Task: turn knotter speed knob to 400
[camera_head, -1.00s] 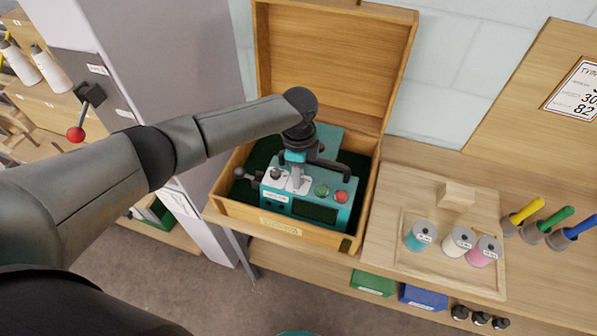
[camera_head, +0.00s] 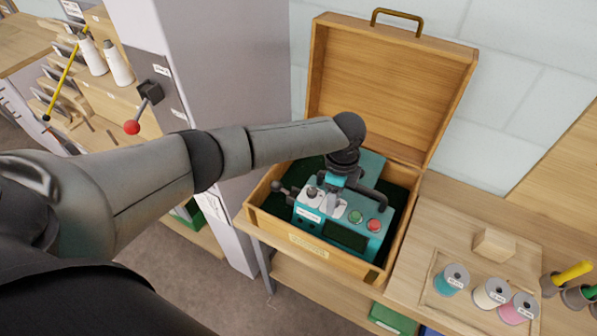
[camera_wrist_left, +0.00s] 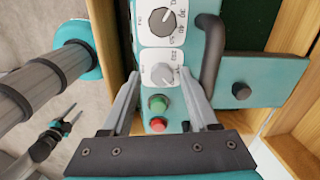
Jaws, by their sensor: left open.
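The teal knotter unit (camera_head: 343,236) sits in an open wooden case. The dial numbers are too small to read surely. My left gripper (camera_head: 334,192) is over the panel, pointing down. In the left wrist view its open fingers (camera_wrist_left: 160,80) stand either side of the grey knob; contact cannot be told. What seems to be my right gripper (camera_wrist_left: 68,120) shows small at lower left.
A green button (camera_wrist_left: 158,103) and a red button (camera_wrist_left: 158,124) are beside the grey knob. A dark handle (camera_wrist_left: 211,50) arches close by. The case walls (camera_head: 318,257) surround the unit. Thread spools (camera_head: 492,291) stand on a board at right.

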